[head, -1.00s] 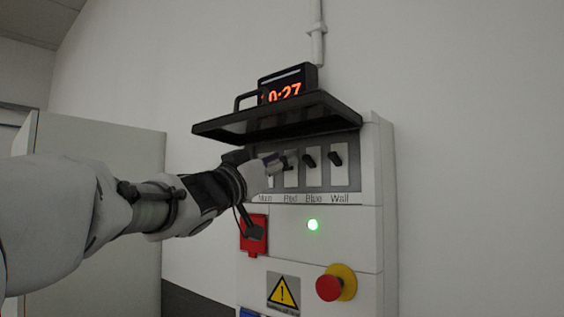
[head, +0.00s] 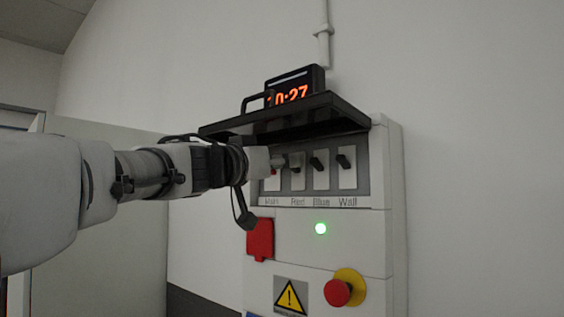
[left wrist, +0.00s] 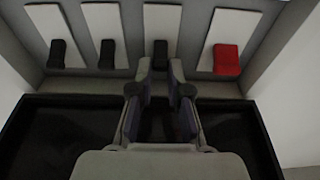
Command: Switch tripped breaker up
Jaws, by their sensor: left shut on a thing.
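The breaker row sits in a recess of a white panel (head: 330,240), labelled Main, Red, Blue and Wall. My left gripper (head: 281,161) reaches in from the left in the head view and is shut on the black Red switch (head: 296,160). In the left wrist view, that black switch (left wrist: 160,50) lies between the fingertips (left wrist: 161,75). The Main switch (head: 273,172) is red and partly hidden by the gripper; it also shows in the left wrist view (left wrist: 228,60). The black Blue switch (head: 317,162) and Wall switch (head: 343,161) stand free. My right gripper is out of view.
A raised dark cover (head: 300,122) juts out just above the switches. A clock (head: 293,90) stands above it. Free wall lies to the right.

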